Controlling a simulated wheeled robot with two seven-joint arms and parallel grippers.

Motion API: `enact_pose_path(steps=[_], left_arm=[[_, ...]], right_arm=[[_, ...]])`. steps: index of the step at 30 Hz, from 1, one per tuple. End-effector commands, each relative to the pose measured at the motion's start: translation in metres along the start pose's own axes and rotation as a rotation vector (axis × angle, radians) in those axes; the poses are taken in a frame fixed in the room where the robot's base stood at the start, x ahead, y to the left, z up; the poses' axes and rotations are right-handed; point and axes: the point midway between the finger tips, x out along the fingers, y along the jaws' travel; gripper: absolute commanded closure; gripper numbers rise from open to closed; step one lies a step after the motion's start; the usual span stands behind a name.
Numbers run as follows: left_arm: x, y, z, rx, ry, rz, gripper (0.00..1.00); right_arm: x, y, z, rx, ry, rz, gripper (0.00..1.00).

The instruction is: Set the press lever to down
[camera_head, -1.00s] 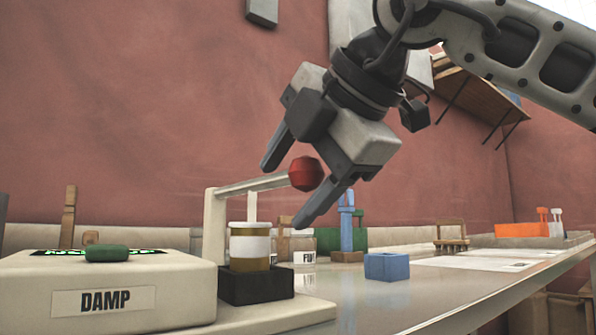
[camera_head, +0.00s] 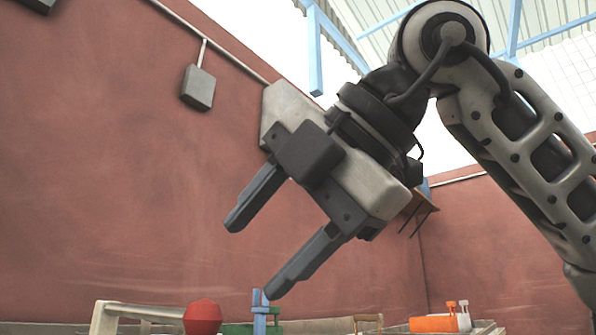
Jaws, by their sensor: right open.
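The press lever is a pale bar (camera_head: 150,311) with a red knob (camera_head: 203,318) at its right end, low in the head view. The bar runs almost level from a pale upright at the left to the knob. The lower part of the press is cut off by the bottom edge of the picture. My right gripper (camera_head: 250,260) is open and empty, up and to the right of the knob and apart from it. Its fingers point down and to the left. My left gripper is not in view.
A blue stand (camera_head: 260,312) and a green block (camera_head: 238,328) show right of the knob. An orange holder (camera_head: 433,324) sits farther right. A red wall (camera_head: 100,170) with a grey box (camera_head: 198,88) is behind. Most of the tabletop is out of the picture.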

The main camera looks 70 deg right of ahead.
Motion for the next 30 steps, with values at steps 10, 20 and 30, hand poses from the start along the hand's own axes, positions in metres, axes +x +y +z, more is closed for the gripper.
enact_pose_path(steps=[10, 20, 30], left_arm=[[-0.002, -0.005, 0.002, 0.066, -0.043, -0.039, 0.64], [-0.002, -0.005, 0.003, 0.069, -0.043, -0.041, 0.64], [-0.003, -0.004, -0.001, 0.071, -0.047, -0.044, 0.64]], right_arm=[[-0.038, 0.001, 0.0, 0.001, 0.001, 0.005, 0.44], [-0.038, 0.0, 0.0, 0.001, 0.0, 0.005, 0.44], [-0.042, 0.006, 0.001, 0.001, 0.0, 0.005, 0.44]])
